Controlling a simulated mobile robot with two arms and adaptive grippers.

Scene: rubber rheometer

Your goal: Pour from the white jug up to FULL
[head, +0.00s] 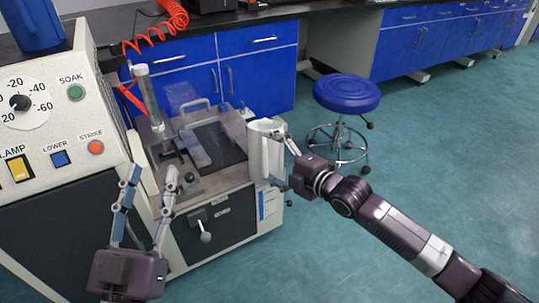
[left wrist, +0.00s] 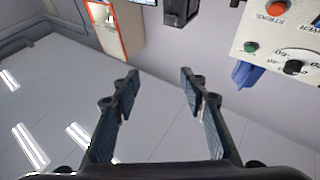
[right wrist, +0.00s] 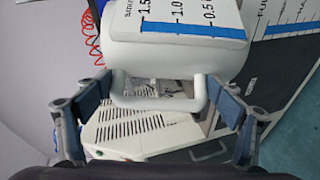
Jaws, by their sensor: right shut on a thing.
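The white jug (head: 264,150) is in my right gripper (head: 283,165), beside the right side of the bench machine, and looks roughly upright. In the right wrist view the jug's body (right wrist: 175,50) shows a blue strip and a 0.5 to 1.5 scale. Its handle (right wrist: 155,103) lies between my right fingers (right wrist: 158,92). The liquid level inside cannot be seen. A gauge strip marked FULL (right wrist: 268,25) is on the machine's side; it also shows in the head view (head: 268,205). My left gripper (head: 150,178) is open and empty in front of the control box.
The machine's top (head: 180,180) carries a clear upright cylinder (head: 147,95) and a dark plate (head: 222,145). The control box (head: 50,110) with a blue jug (head: 32,25) on top stands left. A blue stool (head: 346,93) stands behind my right arm. Floor at right is clear.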

